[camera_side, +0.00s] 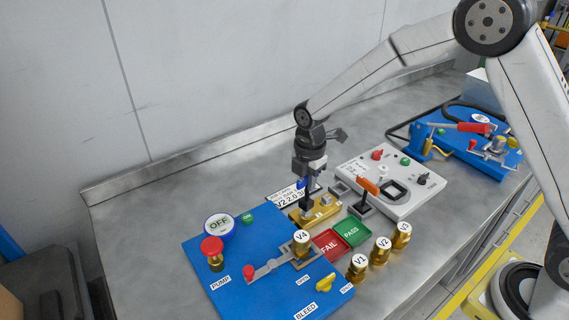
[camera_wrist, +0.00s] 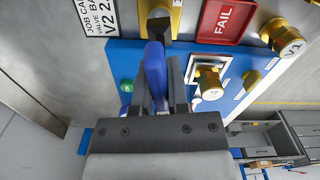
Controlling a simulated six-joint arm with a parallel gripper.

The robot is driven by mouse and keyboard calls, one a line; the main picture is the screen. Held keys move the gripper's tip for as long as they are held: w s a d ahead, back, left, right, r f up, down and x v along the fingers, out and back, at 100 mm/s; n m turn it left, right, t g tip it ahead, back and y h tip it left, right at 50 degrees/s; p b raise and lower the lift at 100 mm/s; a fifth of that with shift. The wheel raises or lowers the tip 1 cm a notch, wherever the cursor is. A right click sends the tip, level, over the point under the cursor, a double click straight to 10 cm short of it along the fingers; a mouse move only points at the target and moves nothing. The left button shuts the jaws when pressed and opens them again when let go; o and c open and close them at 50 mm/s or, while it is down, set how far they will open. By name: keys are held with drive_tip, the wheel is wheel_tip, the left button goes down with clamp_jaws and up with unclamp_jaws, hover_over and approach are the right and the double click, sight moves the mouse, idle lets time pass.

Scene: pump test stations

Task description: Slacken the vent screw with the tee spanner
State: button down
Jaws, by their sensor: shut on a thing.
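My gripper (camera_wrist: 158,95) is shut on a blue-handled tool (camera_wrist: 154,62), which I take to be the tee spanner. In the side view my gripper (camera_side: 307,198) points down over a brass block (camera_side: 325,212). The tool's dark lower end (camera_wrist: 160,24) is at the brass block, which also shows at the top of the wrist view (camera_wrist: 176,17). I cannot tell whether the tool is seated on a screw or just above it. The vent screw is not clearly visible; the tool and gripper cover that part of the block.
A blue pump panel (camera_side: 232,285) with a lever and valve V4 (camera_side: 301,241) lies in front. The red FAIL tray (camera_side: 328,245), green PASS tray (camera_side: 352,231) and valves V1 (camera_side: 358,268), V2 (camera_side: 380,251), V3 (camera_side: 401,235) stand right. An orange-handled part (camera_side: 368,187) stands near the grey-white panel (camera_side: 409,207).

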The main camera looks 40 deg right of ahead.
drive_tip(key=shift+r, duration=2)
drive_tip(key=shift+d, duration=0.1)
